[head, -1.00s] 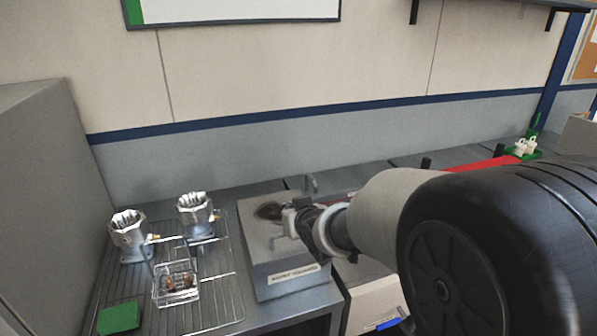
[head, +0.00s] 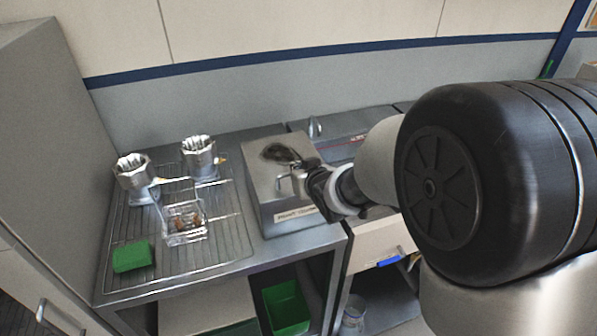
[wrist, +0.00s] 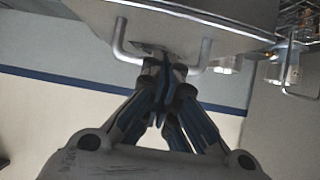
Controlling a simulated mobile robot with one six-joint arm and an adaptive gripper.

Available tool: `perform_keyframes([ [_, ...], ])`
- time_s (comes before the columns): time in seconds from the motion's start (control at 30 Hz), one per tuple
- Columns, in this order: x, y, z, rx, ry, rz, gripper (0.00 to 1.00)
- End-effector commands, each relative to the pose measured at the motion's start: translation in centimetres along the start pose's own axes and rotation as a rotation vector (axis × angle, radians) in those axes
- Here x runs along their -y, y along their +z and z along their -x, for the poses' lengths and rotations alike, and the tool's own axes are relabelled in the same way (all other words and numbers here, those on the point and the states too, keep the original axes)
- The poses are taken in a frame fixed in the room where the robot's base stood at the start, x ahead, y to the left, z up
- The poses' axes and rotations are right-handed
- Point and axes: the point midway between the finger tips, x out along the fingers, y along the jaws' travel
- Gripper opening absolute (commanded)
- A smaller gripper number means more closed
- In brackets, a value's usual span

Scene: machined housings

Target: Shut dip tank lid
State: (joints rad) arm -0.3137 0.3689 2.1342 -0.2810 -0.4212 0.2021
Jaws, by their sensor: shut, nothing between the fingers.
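The dip tank (head: 292,213) is a grey metal box with a label on its front, standing on the bench right of the wire rack. Its lid (head: 262,163) appears to lie flat on top, with a dark patch towards the back. A bent bar handle (head: 281,183) sits on the lid; it also shows in the wrist view (wrist: 120,42). My gripper (head: 300,170) is at the lid's right side by the handle. In the wrist view my gripper's fingertips (wrist: 166,66) are together and empty, between the handle's two ends. Whether they touch it I cannot tell.
A green bin (head: 286,307) sits below the bench. A tall grey cabinet (head: 40,130) borders the left.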

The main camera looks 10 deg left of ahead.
Motion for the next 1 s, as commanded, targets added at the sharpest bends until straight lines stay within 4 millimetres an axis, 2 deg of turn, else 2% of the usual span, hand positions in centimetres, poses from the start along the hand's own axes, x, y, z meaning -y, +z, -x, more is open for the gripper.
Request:
perform_keyframes([
  [0.27, 0.1, -0.5, 0.1, -0.001, 0.0, 0.0, 0.0],
  [0.37, 0.2, -1.8, 0.5, -0.002, 0.001, 0.0, 0.0],
  [0.5, 0.6, -4.9, 1.3, -0.003, 0.003, -0.002, 0.0],
  [0.6, 0.5, -2.4, 3.1, 0.003, 0.004, -0.004, 0.0],
  [0.7, 0.5, -1.0, 4.9, 0.002, 0.004, -0.003, 0.0],
  [0.9, 0.5, 1.1, 7.6, 0.0, 0.005, -0.003, 0.0],
  [1.0, 0.5, 1.8, 8.4, 0.001, 0.004, -0.002, 0.0],
])
